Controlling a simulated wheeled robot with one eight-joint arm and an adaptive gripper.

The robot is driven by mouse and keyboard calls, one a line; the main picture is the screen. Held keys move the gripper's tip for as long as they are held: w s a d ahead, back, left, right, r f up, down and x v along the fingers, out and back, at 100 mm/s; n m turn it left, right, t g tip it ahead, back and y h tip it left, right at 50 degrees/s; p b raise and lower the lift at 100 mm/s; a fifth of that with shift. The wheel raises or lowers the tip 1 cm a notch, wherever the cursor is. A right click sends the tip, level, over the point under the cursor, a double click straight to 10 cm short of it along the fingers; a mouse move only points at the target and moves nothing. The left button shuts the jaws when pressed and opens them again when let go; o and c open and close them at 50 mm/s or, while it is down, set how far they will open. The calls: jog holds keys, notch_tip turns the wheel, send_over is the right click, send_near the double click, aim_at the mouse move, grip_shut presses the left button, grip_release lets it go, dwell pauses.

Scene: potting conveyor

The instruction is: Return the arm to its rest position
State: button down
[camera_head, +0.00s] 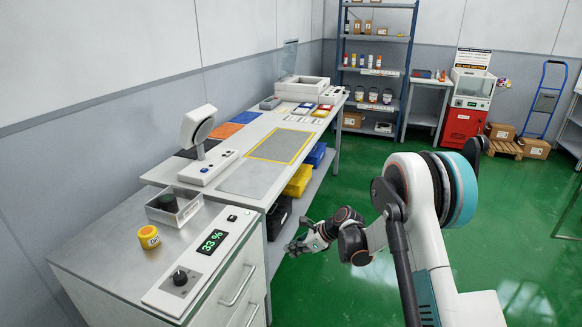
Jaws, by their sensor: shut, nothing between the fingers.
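My gripper (297,246) is at the end of my arm, in the middle of the head camera view. It hangs over the green floor just right of the bench's drawer unit and the bins under the bench. The fingers look shut and nothing shows between them. My arm (425,215) is bent, with its elbow high at the right and its forearm reaching left. It is apart from the bench as far as I can see.
The drawer cabinet (240,285) carries a control panel reading 33 % (205,255), a yellow-capped jar (149,237) and a small open box (172,208). The long workbench (240,182) runs behind. A shelf rack (377,60) and red machine (468,100) stand far back. Green floor (365,165) is free.

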jog(key=s+d+r+n+t+h, duration=0.1)
jog(key=s+d+r+n, duration=0.2)
jog(key=s+r, duration=0.35)
jog(key=s+d+r+n+h, duration=0.2)
jog(key=s+d+r+n, duration=0.1)
jog(key=r, duration=0.7)
jog(key=s+d+r+n+t+h, duration=0.1)
jog(key=s+d+r+n, duration=0.3)
jog(key=r, duration=0.4)
jog(key=s+d+r+n+h, duration=0.1)
jog(key=s+d+n, duration=0.2)
jog(key=s, duration=0.5)
jog(key=s+d+r+n+t+h, duration=0.1)
jog(key=s+d+n+h, duration=0.1)
jog(key=s+n, duration=0.3)
jog(key=s+d+r+n+t+h, duration=0.1)
jog(key=s+d+n, duration=0.2)
jog(key=s, duration=0.9)
jog(key=shift+s+d+r+n, duration=0.2)
jog(key=shift+s+d+n, duration=0.15)
jog(key=shift+d, duration=0.5)
